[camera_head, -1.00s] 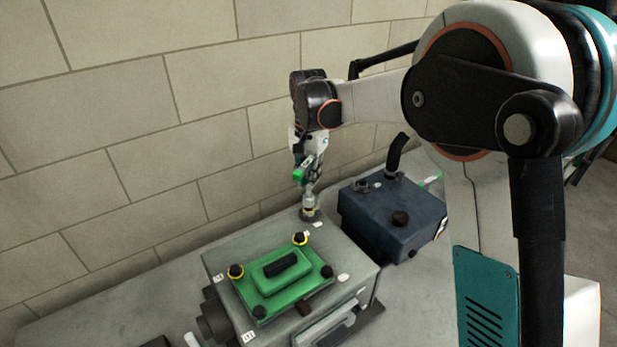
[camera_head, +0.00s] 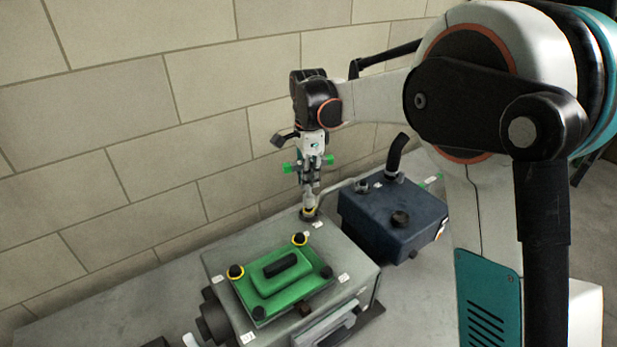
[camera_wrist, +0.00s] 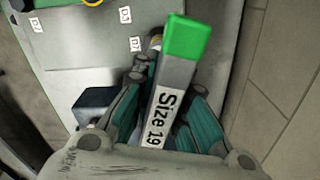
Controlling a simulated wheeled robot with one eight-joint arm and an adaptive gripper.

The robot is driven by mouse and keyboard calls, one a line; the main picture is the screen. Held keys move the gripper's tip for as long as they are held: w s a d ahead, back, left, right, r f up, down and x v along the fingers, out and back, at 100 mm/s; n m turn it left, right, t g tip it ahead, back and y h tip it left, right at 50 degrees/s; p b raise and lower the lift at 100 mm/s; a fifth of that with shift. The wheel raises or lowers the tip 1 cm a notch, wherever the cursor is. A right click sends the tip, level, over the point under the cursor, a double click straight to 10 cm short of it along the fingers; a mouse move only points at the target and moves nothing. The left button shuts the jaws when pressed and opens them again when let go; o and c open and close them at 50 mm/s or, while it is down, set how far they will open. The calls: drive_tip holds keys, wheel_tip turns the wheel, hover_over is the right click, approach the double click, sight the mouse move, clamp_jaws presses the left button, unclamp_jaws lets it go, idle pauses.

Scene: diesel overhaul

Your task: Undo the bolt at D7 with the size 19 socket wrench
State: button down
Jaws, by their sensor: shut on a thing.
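My gripper (camera_head: 309,190) points down over the far corner of the grey engine block (camera_head: 225,262). It is shut on the size 19 socket wrench, whose "Size 19" label and green end (camera_wrist: 187,38) show in the wrist view. In the head view, green ends of the wrench (camera_head: 330,160) stick out on both sides of the gripper. Its lower end stands at a dark, yellow-ringed spot (camera_head: 308,212) on the block's corner. The bolt there is mostly hidden. A label that seems to read D7 (camera_wrist: 135,44) lies beside it.
A green cover (camera_head: 265,302) with black-headed bolts, some yellow-ringed, sits on the block. A dark blue tank (camera_head: 385,225) with a black upright pipe stands close to the right. The brick wall (camera_head: 120,150) is close behind my gripper.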

drive_tip(key=m, duration=0.4)
drive_tip(key=shift+m, duration=2.4)
